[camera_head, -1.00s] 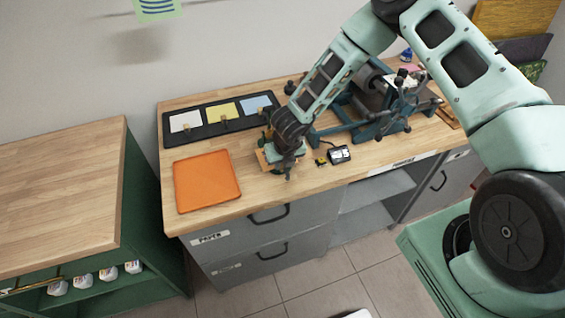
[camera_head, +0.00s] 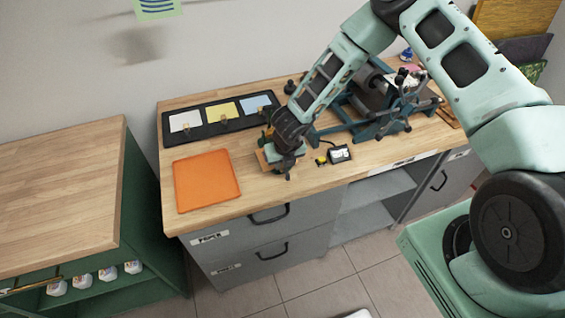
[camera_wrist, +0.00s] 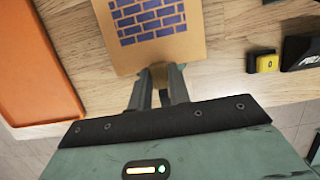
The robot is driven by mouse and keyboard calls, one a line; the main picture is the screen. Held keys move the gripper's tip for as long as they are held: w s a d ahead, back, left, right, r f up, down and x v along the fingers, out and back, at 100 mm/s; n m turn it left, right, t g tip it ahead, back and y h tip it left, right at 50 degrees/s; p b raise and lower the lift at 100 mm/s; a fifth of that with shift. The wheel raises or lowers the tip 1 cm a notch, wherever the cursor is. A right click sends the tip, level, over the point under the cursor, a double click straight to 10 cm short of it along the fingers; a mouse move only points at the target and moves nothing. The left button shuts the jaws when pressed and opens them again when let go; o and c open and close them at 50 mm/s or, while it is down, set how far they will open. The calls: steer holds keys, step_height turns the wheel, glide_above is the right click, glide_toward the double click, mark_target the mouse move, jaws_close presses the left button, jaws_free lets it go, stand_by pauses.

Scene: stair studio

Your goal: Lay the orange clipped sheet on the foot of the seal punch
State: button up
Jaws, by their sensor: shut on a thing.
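The orange clipped sheet (camera_wrist: 158,32), tan-orange with a blue brick print, lies under my gripper (camera_wrist: 160,78) in the wrist view. My gripper is shut on its small clip at the near edge. In the head view my gripper (camera_head: 287,168) is low over the bench, and only a bit of the sheet (camera_head: 263,160) shows beside it. I cannot tell whether the sheet touches the bench. I cannot pick out the seal punch or its foot with certainty; my wrist and forearm hide part of the bench behind them.
An orange tray (camera_head: 206,181) is left of my gripper. A black holder (camera_head: 204,133) with white, yellow and blue sheets lies behind. A small black device (camera_head: 340,154) with a yellow piece is close at right. A blue-green press (camera_head: 378,128) fills the right. The bench's front edge is near.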

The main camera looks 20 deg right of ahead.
steer(key=o, duration=0.8)
steer(key=shift+r+p, duration=3.1)
steer(key=shift+r, duration=0.95)
